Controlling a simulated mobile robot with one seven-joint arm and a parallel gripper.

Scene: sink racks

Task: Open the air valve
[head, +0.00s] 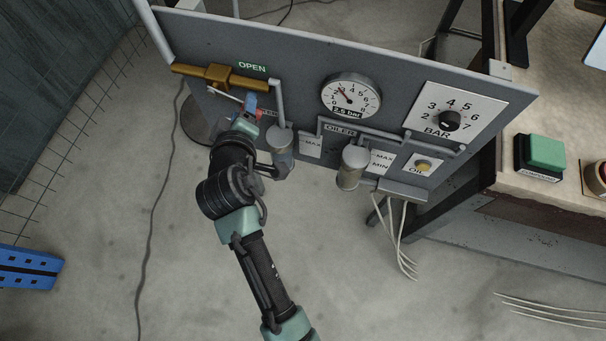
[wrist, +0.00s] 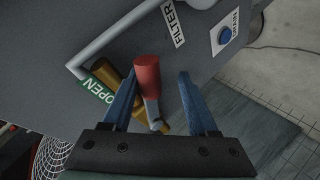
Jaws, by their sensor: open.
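The air valve is a brass fitting (head: 218,75) on the pipe at the upper left of the grey panel, beside a green OPEN label (head: 252,68). Its metal lever (head: 222,93) slants down to the right from the brass body, toward my gripper. In the wrist view the lever's red handle (wrist: 147,72) lies between my blue fingers, with brass (wrist: 106,74) behind it. My gripper (wrist: 157,80) is open around the handle, with a visible gap on the right finger's side; contact on the left is unclear. In the head view my gripper (head: 250,104) partly hides the handle.
The panel carries a pressure gauge (head: 350,95), a BAR dial (head: 450,121), a filter bowl (head: 280,150) close right of my wrist and an oiler (head: 352,167). A bench with a green button (head: 547,152) stands right. Floor at the lower left is mostly clear.

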